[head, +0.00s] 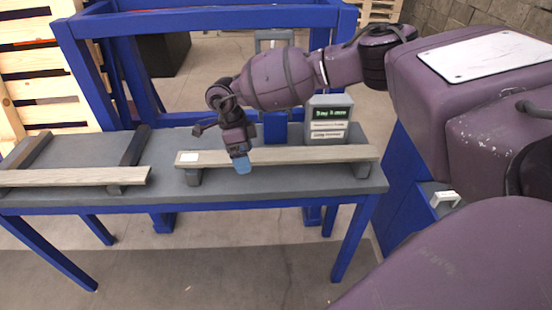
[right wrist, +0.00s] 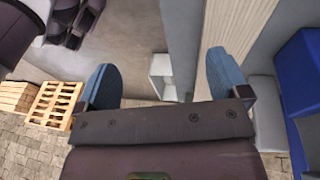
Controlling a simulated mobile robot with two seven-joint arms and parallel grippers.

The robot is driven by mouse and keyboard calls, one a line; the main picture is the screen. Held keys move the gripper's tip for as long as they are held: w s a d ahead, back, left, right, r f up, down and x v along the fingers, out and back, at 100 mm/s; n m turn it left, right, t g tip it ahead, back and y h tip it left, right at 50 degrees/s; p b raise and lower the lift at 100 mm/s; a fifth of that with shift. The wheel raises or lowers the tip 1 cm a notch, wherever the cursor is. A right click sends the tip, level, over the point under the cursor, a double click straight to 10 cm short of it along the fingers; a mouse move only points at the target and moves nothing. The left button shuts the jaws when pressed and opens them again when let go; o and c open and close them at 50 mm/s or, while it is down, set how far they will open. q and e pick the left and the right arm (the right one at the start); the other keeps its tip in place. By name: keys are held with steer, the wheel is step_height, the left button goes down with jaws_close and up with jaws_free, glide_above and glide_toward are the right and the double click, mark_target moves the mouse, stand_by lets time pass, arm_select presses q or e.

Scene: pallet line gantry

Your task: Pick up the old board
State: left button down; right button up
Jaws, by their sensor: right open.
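Two pale wooden boards lie on dark supports on the grey bench; I cannot tell by looks which is the old one. The right board (head: 310,155) has a white label (head: 189,157) at its left end. The left board (head: 75,176) lies at the bench's left end. My right gripper (head: 243,166) points down at the right board, left of its middle, its blue fingertip overlapping the board's front edge. In the right wrist view its fingers (right wrist: 163,82) are spread, with a pale board (right wrist: 238,30) beyond the right finger. No grip on it shows. My left gripper is out of view.
A grey box with a small display (head: 330,117) stands behind the right board. The blue gantry frame (head: 220,20) rises behind the bench (head: 230,187). A white bracket (head: 445,198) sits right of the bench. Wooden pallets (head: 35,70) stand at left.

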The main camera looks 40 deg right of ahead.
steer(key=w+d+r+h, duration=0.3)
steer(key=d+r, duration=0.1)
steer(key=d, duration=0.2)
steer(key=b, duration=0.1)
glide_above(277, 154)
steer(key=w+a, duration=0.1)
steer(key=a, duration=0.1)
step_height(277, 154, down, 5)
steer(key=shift+a+f, duration=0.1)
steer(key=shift+a, duration=0.05)
steer(key=x, duration=0.5)
steer(key=shift+w+b, duration=0.15)
steer(key=shift+b, duration=0.25)
steer(key=shift+c, duration=0.2)
